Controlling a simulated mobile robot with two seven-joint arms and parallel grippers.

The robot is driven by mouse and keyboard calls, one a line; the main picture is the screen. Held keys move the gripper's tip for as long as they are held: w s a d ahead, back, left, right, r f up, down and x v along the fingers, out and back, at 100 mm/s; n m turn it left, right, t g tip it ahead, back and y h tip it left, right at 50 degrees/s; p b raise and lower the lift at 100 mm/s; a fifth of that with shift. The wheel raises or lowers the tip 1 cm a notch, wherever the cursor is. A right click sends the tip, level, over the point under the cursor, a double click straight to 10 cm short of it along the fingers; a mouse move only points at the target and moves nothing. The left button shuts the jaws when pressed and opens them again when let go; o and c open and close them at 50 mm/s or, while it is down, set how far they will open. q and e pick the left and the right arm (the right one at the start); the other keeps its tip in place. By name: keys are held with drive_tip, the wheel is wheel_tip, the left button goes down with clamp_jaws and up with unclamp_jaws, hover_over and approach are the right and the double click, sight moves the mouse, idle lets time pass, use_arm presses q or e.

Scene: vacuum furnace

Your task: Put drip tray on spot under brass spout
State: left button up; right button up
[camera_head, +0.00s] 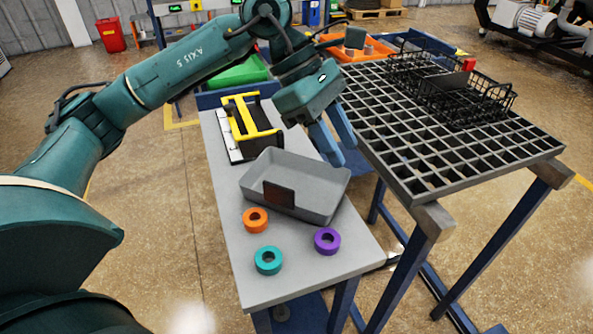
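A grey, shallow rectangular tray (322,189), which looks like the drip tray, lies on the grey worktable, with a dark brown patch on its near wall. My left gripper (343,153) has two blue fingers pointing down at the tray's far right side. A gap shows between the fingers, and I see nothing held in them. The fingertips overlap the tray's far rim in the picture; I cannot tell whether they touch it. No brass spout or spot under it can be made out. My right gripper is not in view.
On the worktable (237,255), orange (255,228), teal (259,261) and purple (319,241) rings lie in front of the tray. A yellow-handled rack (232,127) stands behind it. A grated table (440,150) with a black wire basket (455,104) stands close on the right.

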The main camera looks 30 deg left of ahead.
sight(279, 185)
use_arm(q)
drive_tip(key=a+f+y, duration=0.4)
drive_tip(key=a+y, duration=0.3)
drive_tip(key=a, duration=0.4)
drive_tip(key=shift+n, duration=0.4)
drive_tip(key=f+b, duration=0.1)
drive_tip(key=f, duration=0.6)
drive_tip(key=shift+w+f, duration=0.15)
drive_tip(key=shift+w, duration=0.05)
drive_tip(key=shift+w+f+p, duration=0.1)
drive_tip(key=shift+f+p, duration=0.4)
drive_tip(key=shift+f, duration=2.2)
drive_tip(key=shift+c, duration=0.3)
clamp_jaws()
drive_tip(key=shift+r, duration=0.1)
